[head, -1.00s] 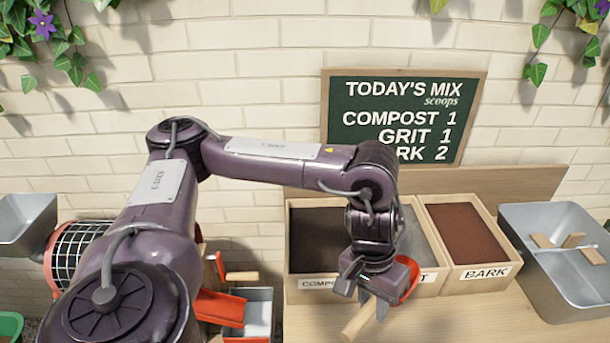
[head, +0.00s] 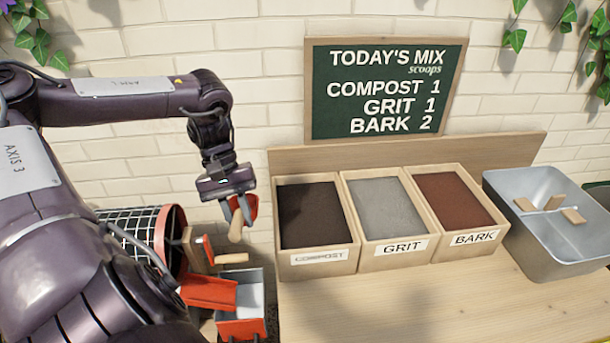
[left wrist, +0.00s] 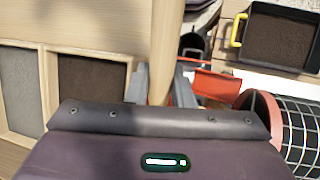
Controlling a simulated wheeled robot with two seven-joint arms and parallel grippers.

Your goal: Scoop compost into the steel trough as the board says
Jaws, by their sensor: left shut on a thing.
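The board (head: 385,90) on the wall reads compost 1, grit 1, bark 2. The compost bin (head: 318,262), labelled, holds dark brown material; it also shows in the left wrist view (left wrist: 93,90). The steel trough (head: 548,245) stands at the right with a paddle-like wooden piece in it. My left gripper (head: 236,205) is shut on the wooden-handled scoop (head: 237,228), left of the compost bin and above the bench level. The scoop's red part shows beside the fingers; its contents cannot be told. My right gripper is not in view.
The grit bin (head: 392,253) and bark bin (head: 470,244) stand right of the compost bin. A mesh drum (head: 128,228) with a red rim and a red chute (head: 208,291) are at the left. The bench front (head: 400,305) is clear.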

